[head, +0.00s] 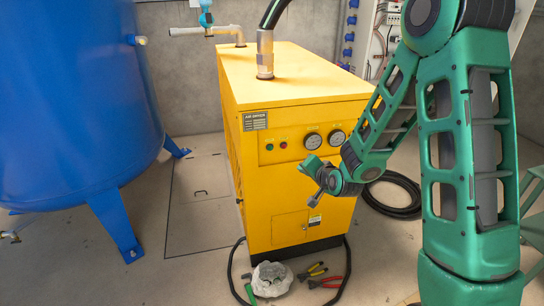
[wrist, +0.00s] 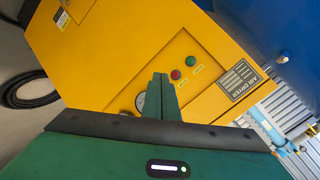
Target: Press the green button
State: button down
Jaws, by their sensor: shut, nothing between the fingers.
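The green button (head: 269,147) is on the front panel of the yellow air dryer (head: 285,200), left of a red button (head: 283,145). In the wrist view the green button (wrist: 190,61) shows beside the red button (wrist: 176,75), both just beyond the fingertips in the picture. My gripper (head: 306,163) is in front of the panel, to the right of and lower than the buttons in the head view. In the wrist view its fingers (wrist: 160,78) are together and empty. The tips appear apart from the button; the exact gap cannot be told.
Two gauges (head: 325,140) sit right of the buttons. A large blue tank (head: 75,90) stands at left. Pliers (head: 318,276) and a whitish bundle (head: 271,279) lie at the dryer's foot. A black hose coil (head: 395,195) lies at right. Floor between tank and dryer is clear.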

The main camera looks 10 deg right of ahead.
jog(key=w+a+f+m+t, duration=0.1)
jog(key=a+f+m+t, duration=0.1)
jog(key=a+m+t, duration=0.3)
jog(key=a+m, duration=0.1)
jog(key=m, duration=0.1)
jog(key=shift+w+a+f+m+t+h, duration=0.25)
jog(key=shift+a+f+m+t+h, duration=0.05)
jog(key=shift+a+f+m+t, duration=0.1)
